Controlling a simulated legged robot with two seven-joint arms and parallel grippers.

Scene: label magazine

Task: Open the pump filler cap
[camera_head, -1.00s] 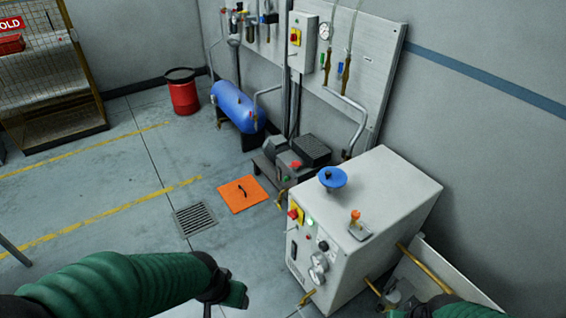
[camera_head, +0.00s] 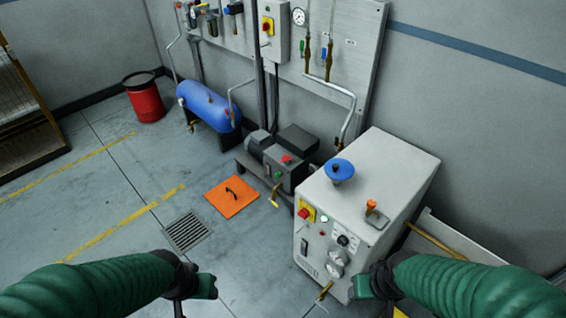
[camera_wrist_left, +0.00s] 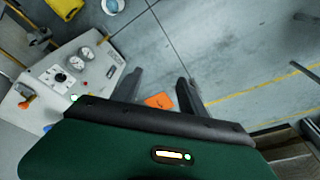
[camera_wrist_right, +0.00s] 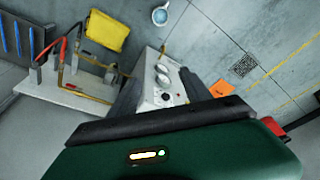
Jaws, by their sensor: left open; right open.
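A white cabinet (camera_head: 385,170) stands at the right. On its top are a blue round cap or handwheel (camera_head: 340,170) and a small orange-topped fitting (camera_head: 372,208) on a grey plate. I cannot tell for sure which is the pump filler cap. The orange fitting also shows in the left wrist view (camera_wrist_left: 25,103). My left gripper (camera_head: 198,290) is open and empty over the floor, left of the cabinet. My right gripper (camera_head: 366,286) is open, low in front of the cabinet's near side, apart from both fittings in the picture.
The cabinet front has a red knob (camera_head: 304,213) and gauges (camera_head: 336,264). Behind it stand a dark motor unit (camera_head: 280,158) and a blue tank (camera_head: 208,105). An orange floor plate (camera_head: 232,197) and a drain grate (camera_head: 187,231) lie left. The floor between is clear.

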